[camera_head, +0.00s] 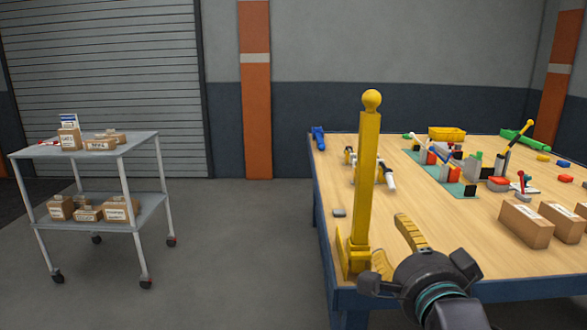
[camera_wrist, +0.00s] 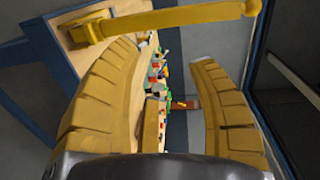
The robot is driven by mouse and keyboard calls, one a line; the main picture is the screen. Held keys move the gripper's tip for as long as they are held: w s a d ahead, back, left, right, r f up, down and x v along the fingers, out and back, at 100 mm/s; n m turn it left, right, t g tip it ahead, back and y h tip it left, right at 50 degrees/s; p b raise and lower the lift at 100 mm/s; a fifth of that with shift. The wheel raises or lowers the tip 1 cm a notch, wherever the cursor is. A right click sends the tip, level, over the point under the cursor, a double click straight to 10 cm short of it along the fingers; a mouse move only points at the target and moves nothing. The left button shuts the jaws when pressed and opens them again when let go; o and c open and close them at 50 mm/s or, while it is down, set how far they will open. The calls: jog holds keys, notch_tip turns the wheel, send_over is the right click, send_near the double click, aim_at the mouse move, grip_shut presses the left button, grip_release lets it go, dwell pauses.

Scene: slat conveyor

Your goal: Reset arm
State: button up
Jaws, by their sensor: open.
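A yellow arm (camera_head: 368,170) with a ball at its top stands nearly upright at the front left of the wooden table. In the wrist view, this yellow arm (camera_wrist: 150,24) lies across the top of the picture, beyond the fingertips. My gripper (camera_head: 391,238) is at the lower right in the head view, just right of the yellow arm's lower part. In the wrist view, my gripper (camera_wrist: 166,58) has its two yellow fingers wide apart, with nothing held between them. I cannot tell whether a finger touches the arm.
The wooden table (camera_head: 440,230) holds cardboard boxes (camera_head: 526,224), a yellow bin (camera_head: 447,134) and several small coloured parts and tools. A small grey block (camera_head: 339,212) lies near its left edge. A grey cart (camera_head: 140,144) with boxes stands at the left. The floor between is clear.

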jog(key=s+f+n+g+p, duration=0.3)
jog(key=s+n+g+p, duration=1)
jog(key=s, duration=0.7)
jog(key=n+p, duration=0.2)
jog(key=n, duration=0.1)
jog(key=shift+n+g+p, duration=0.3)
jog(key=shift+n+p, duration=0.05)
jog(key=shift+n, duration=0.05)
